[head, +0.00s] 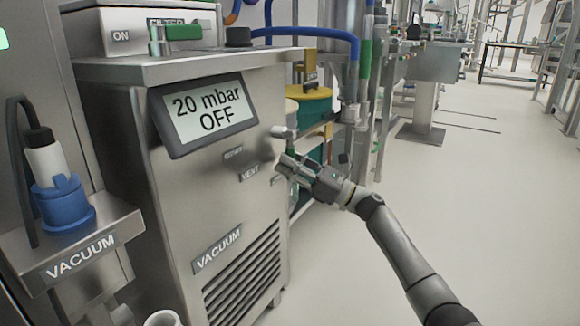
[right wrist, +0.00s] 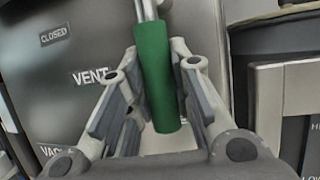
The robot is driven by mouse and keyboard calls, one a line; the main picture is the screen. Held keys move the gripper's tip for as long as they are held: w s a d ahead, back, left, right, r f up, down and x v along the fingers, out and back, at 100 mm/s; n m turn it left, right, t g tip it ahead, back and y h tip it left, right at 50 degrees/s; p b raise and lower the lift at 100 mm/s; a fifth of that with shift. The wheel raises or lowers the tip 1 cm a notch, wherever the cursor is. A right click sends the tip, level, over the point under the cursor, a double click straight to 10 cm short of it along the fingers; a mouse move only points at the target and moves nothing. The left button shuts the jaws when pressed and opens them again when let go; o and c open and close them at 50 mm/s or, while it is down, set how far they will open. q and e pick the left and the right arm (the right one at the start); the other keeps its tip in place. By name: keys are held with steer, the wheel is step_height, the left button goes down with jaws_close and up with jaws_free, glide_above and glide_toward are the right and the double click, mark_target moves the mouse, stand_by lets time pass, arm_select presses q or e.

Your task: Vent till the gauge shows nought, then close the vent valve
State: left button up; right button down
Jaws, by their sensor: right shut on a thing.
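The gauge display (head: 207,111) on the front of the steel vacuum unit (head: 165,200) reads "20 mbar" and "OFF". The vent valve sits at the unit's right front edge, beside the VENT label (head: 250,173). Its green handle (right wrist: 156,75) hangs down from a metal stem between my right fingers in the right wrist view. My right gripper (head: 287,161) is shut on this handle and largely hides it in the head view. A CLOSED label (right wrist: 55,35) shows up and left of the VENT label in the wrist view. My left gripper is not in view.
A filter box (head: 140,32) with a green-handled valve (head: 183,32) stands on the unit. A blue-and-white plug (head: 60,195) sits on the VACUUM shelf (head: 80,262) at left. A rack with a yellow-lidded drum (head: 310,93) stands behind. The floor (head: 470,220) at right is clear.

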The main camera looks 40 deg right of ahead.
steer(key=shift+d, duration=0.1)
steer(key=c, duration=1.3)
jaws_free()
steer(key=shift+f, duration=0.1)
steer(key=v, duration=1.2)
